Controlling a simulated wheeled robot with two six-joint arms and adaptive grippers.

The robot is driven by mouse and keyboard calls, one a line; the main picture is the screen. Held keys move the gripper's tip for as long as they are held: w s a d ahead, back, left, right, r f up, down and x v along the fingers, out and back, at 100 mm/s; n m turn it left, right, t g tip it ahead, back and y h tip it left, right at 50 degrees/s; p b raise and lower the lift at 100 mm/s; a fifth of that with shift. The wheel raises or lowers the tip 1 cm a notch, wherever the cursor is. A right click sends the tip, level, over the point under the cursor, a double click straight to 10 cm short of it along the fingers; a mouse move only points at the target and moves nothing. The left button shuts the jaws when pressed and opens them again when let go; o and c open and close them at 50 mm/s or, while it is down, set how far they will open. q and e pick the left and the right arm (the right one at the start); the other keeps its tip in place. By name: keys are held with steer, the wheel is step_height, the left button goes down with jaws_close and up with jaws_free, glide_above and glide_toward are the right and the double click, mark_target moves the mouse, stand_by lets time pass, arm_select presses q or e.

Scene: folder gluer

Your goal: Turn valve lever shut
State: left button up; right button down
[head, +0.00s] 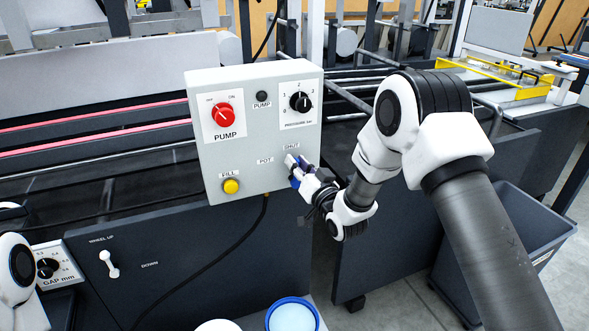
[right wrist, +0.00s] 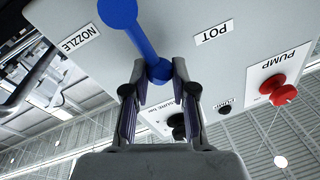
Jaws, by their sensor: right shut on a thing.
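The valve lever (right wrist: 143,42) is a blue bar with a round hub, on the front of the grey control box (head: 255,125). In the right wrist view it slants from the hub at the top down to its rounded end. My right gripper (right wrist: 159,68) is shut on that end, one finger on each side. In the head view my right gripper (head: 299,172) is at the box's lower right, and it hides most of the lever there. My left gripper is out of view.
The box also carries a red pump knob (head: 223,114), a black pressure knob (head: 300,102) and a yellow fill button (head: 231,186). Below are a blue-rimmed pot (head: 292,316) and a white lever (head: 109,263) on the dark machine panel. A grey bin (head: 520,235) stands at the right.

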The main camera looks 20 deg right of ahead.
steer(key=shift+d+f, duration=0.1)
stand_by(0.4)
steer(key=c, duration=0.9)
jaws_free()
steer(key=s, duration=0.4)
steer(key=s+d+f, duration=0.1)
steer(key=s, duration=0.6)
steer(key=shift+s+d+f, duration=0.15)
steer(key=shift+s+d, duration=0.2)
steer(key=shift+s, duration=0.05)
